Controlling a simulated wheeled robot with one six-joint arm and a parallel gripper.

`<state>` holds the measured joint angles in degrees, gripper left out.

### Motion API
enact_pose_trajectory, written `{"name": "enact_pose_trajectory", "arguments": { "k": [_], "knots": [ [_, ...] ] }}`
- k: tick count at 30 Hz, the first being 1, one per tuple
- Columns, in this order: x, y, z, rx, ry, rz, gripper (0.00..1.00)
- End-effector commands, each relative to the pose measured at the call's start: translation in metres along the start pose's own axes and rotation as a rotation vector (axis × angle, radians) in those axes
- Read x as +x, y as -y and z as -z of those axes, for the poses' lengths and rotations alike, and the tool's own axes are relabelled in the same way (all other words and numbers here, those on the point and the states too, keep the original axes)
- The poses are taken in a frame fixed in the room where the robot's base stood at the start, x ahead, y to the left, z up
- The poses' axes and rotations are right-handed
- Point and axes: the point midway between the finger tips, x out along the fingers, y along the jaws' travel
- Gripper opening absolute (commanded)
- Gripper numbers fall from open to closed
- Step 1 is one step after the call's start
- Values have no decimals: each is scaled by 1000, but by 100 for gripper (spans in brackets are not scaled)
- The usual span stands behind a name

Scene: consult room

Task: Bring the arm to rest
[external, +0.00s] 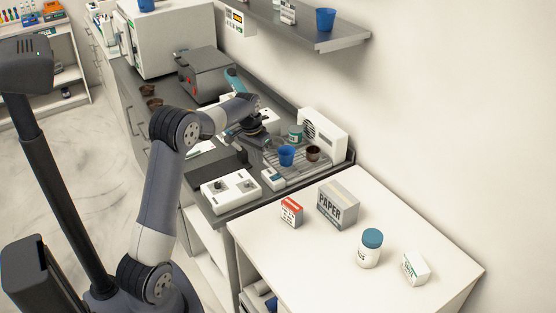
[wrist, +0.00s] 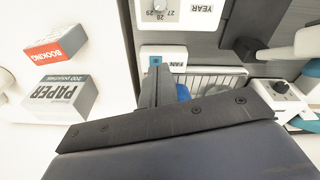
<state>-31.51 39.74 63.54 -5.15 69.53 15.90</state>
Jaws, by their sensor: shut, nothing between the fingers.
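My arm rises from its base at the lower left of the external view and bends over the dark grey counter (external: 224,209).
A wire rack (external: 294,170) holds a blue cup (external: 286,155) and a brown cup (external: 312,153). A white dial box (external: 230,190) is nearby. The white table carries a red-and-white box (external: 291,211), PAPER box (external: 338,206), blue-lidded jar (external: 370,248) and small carton (external: 415,267). A shelf (external: 300,25) overhangs.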

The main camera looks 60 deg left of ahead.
Motion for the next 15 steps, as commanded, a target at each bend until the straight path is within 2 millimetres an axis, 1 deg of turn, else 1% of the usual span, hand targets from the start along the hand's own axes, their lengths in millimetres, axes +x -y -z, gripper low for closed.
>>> {"name": "enact_pose_trajectory", "arguments": {
  "k": [3,7,12,15],
  "knots": [
    [16,5,-12,-95,30,7,0],
    [30,9,-23,-184,54,14,0],
    [42,12,-32,-255,72,22,0],
    [44,13,-34,-274,76,24,0]
  ]
}}
